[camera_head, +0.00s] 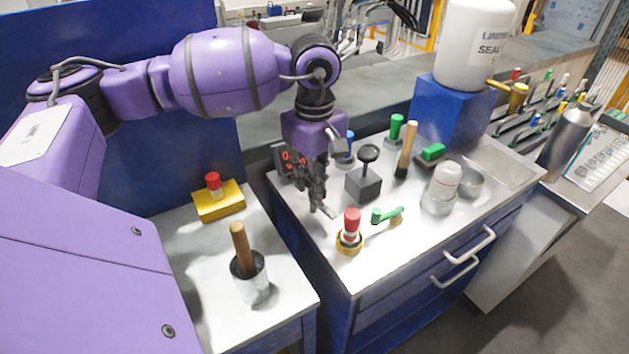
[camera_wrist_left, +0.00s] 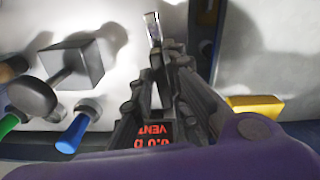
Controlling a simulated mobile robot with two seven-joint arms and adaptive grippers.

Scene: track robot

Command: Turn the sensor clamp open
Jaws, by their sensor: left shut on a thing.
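My left gripper (camera_head: 320,203) points down over the left part of the steel-topped cabinet. It is shut on a small silvery metal piece (camera_head: 331,212), which sticks out past its fingertips; the piece also shows in the left wrist view (camera_wrist_left: 153,28). I cannot tell whether this piece is the sensor clamp, or whether it touches the top. A green-handled lever (camera_head: 387,215) lies right of the gripper, apart from it. A red-topped knob on a brass ring (camera_head: 350,232) stands in front. My right gripper is not in view.
A black display box (camera_head: 287,163) with red digits is behind the gripper. A black knob on a dark block (camera_head: 364,182) stands close on its right. A yellow box with a red button (camera_head: 219,200) and a metal cup (camera_head: 250,280) stand on the lower left table.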

